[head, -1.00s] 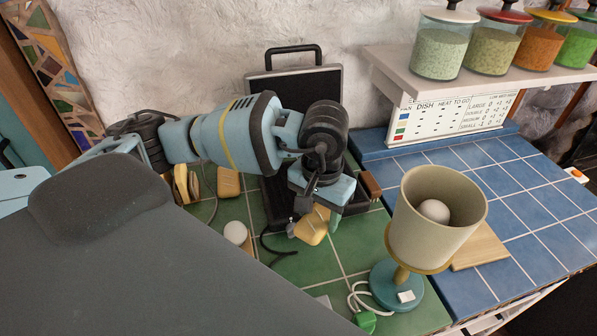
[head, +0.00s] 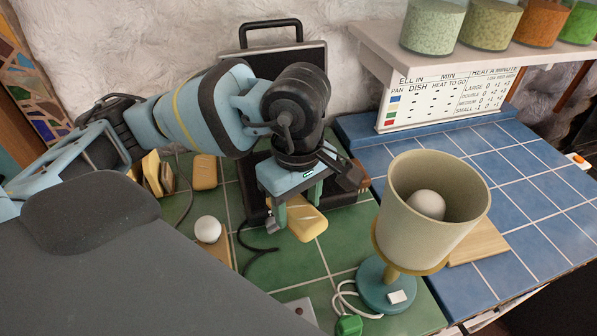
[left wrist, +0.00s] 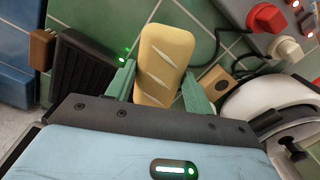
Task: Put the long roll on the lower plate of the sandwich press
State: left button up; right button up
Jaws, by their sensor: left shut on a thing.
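The long roll (head: 303,222) is pale yellow-tan with score cuts on top. My left gripper (head: 297,205) is shut on it, one finger on each side. In the left wrist view the roll (left wrist: 163,60) shows between the green fingers of the gripper (left wrist: 163,82). The sandwich press (head: 305,68) is black and grey and stands open at the back, lid upright. Its dark lower plate (head: 252,178) is partly hidden behind my arm and gripper. The roll appears in front of this plate, over green tiles; its height is unclear. My right gripper is not in view.
A lamp (head: 430,225) with a beige shade stands close to the right of the gripper. A shorter roll (head: 204,172), bread pieces (head: 155,172) and a white ball (head: 208,229) are left of the press. Dark cable lies on the tiles. The blue tiles (head: 480,165) are mostly clear.

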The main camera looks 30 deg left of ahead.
pick_arm(q)
jog(key=n, duration=0.3)
jog(key=n+b, duration=0.1)
jog(key=shift+s+r+n, duration=0.25)
jog(key=shift+r+n, duration=0.05)
jog(key=shift+r, duration=0.05)
jog(key=w+a, duration=0.3)
jog(key=w, duration=0.1)
jog(key=w+a+f, duration=0.1)
jog(key=w+a, duration=0.2)
jog(key=w, duration=0.2)
jog(key=w+a, duration=0.3)
jog(key=w, duration=0.1)
jog(key=shift+w+f+p, duration=0.2)
jog(key=shift+f+p, duration=0.05)
jog(key=shift+p, duration=0.1)
jog(key=shift+f, duration=1.75)
jog(key=shift+s+f, duration=0.1)
jog(key=shift+f, duration=0.1)
jog(key=o, duration=0.6)
